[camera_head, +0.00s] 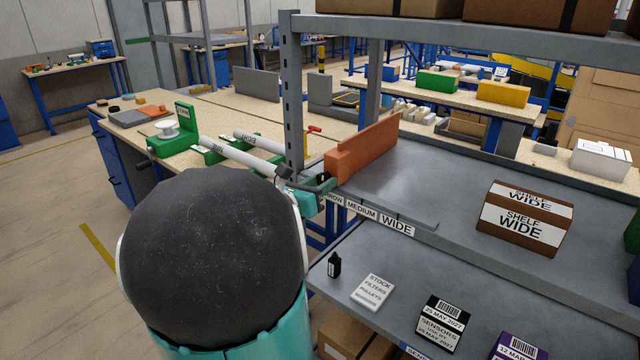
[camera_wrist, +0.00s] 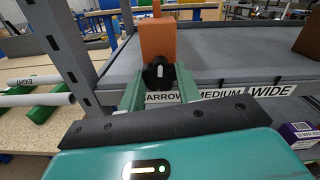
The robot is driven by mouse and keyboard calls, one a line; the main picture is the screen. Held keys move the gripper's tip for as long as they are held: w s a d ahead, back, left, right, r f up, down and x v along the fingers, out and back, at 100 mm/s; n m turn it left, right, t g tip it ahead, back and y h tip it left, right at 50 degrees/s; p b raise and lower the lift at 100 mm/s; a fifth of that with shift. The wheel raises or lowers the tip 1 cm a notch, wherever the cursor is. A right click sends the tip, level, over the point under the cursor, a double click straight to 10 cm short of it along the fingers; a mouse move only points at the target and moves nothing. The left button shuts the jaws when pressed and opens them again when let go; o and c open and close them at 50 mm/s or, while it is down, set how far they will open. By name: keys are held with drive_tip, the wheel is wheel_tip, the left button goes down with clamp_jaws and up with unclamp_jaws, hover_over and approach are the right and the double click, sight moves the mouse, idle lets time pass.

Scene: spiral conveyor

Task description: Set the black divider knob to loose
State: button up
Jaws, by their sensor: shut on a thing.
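The black divider knob (camera_wrist: 159,74) has a pale mark that points about straight up in the wrist view. It sits at the front end of the orange-brown divider (camera_head: 368,148), which stands upright on the grey shelf; the divider also shows in the wrist view (camera_wrist: 157,38). My gripper (camera_wrist: 160,82) has its green fingers on both sides of the knob and is shut on it. In the head view my gripper (camera_head: 318,186) reaches the shelf's front edge, and the knob is mostly hidden there. No loose or tight marking is readable.
The shelf's front strip reads NARROW, MEDIUM, WIDE (camera_head: 397,224); the divider stands near the narrow end. A brown box (camera_head: 525,218) marked SHELF WIDE sits to the right. A grey upright post (camera_head: 292,100) is close left of my gripper. Smaller boxes lie on the lower shelf.

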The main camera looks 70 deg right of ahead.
drive_tip(key=shift+n, duration=0.6)
drive_tip(key=o, duration=1)
drive_tip(key=shift+a, duration=0.1)
drive_tip(key=v, duration=1.3)
drive_tip(key=shift+w+a, duration=0.2)
drive_tip(key=shift+a, duration=0.1)
